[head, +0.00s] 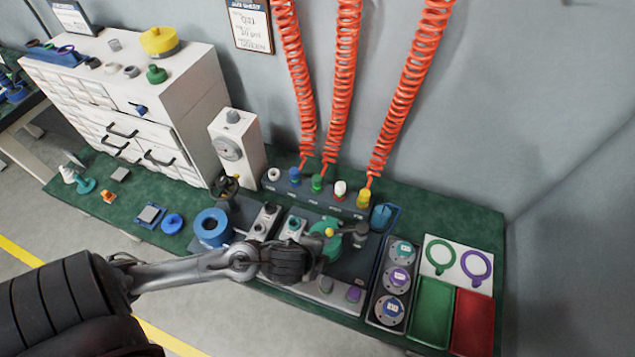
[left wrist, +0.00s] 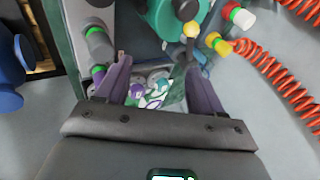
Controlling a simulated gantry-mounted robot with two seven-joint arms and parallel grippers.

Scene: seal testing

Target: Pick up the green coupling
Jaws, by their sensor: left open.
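A green coupling (head: 317,184) stands upright in the row of coloured couplings on the back panel, at the lower end of a red coiled hose. My left gripper (left wrist: 158,78) is open, with its two fingers apart and nothing held between them. In the head view, my left arm reaches in from the left and its dark wrist sits in front of the panel, to the front of the coupling row. Its fingertips are hard to make out there. I cannot clearly make out the green coupling in the left wrist view. My right gripper is not in view.
A teal round fixture (head: 330,236) stands just beyond my left wrist. Blue (head: 294,176) and yellow (head: 363,196) couplings share the row. A tray of gauges (head: 372,308), a green bin (head: 430,310) and a red bin (head: 473,322) lie right. A small green part (head: 156,74) sits on the cabinet.

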